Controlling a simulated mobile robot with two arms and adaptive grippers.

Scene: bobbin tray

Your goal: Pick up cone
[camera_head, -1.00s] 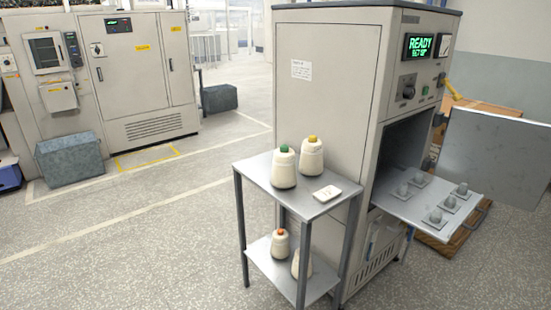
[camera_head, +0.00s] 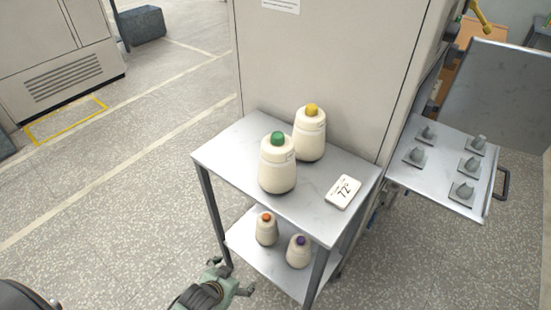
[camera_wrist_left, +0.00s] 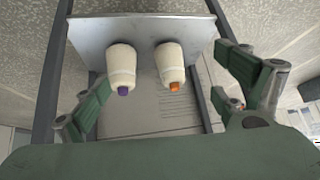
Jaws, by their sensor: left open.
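Cream yarn cones stand on a two-level metal stand. On the top shelf (camera_head: 225,158) are a green-tipped cone (camera_head: 277,167) and a yellow-tipped cone (camera_head: 310,136). On the lower shelf (camera_head: 246,247) are a smaller orange-tipped cone (camera_head: 266,230) and a purple-tipped cone (camera_head: 298,252). My left gripper (camera_head: 236,277) is open and empty, low in front of the lower shelf. The left wrist view appears upside down; the purple-tipped cone (camera_wrist_left: 121,66) and orange-tipped cone (camera_wrist_left: 170,66) show between the spread fingers (camera_wrist_left: 165,88), apart from them. My right gripper is out of view.
The stand's legs (camera_head: 207,205) flank the lower shelf. A white card (camera_head: 343,191) marked 72 lies on the top shelf. A grey cabinet (camera_head: 330,60) stands behind; its pulled-out tray (camera_head: 440,190) holds several grey pieces.

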